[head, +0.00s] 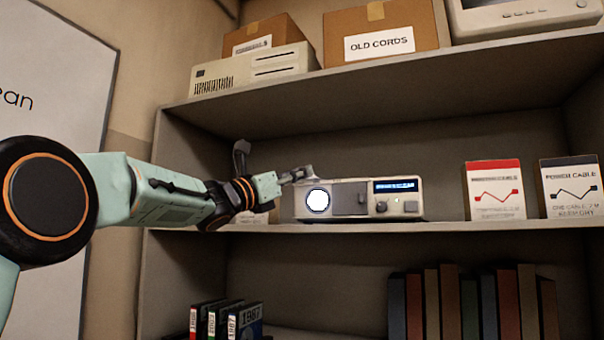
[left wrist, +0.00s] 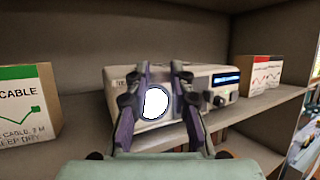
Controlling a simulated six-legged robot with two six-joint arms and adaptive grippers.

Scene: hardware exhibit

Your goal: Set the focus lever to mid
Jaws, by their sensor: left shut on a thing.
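A pale projector (head: 345,199) stands on the middle shelf, with a bright round lens (head: 318,201) at its left and a lit blue display at its right. It also shows in the left wrist view (left wrist: 222,97), with the lens (left wrist: 155,103) between my fingers in the picture. My left gripper (head: 300,174) reaches in from the left, its fingertips at the projector's upper left, just above the lens. It is shut on a small part there, which seems to be the focus lever; the fingers hide it, so its setting cannot be read. My right gripper is not in view.
Cable boxes (head: 495,190) stand right of the projector, and another cable box (left wrist: 27,105) stands to its left. The upper shelf (head: 400,65) hangs above my arm. Books (head: 470,300) stand below. The shelf between projector and right boxes is clear.

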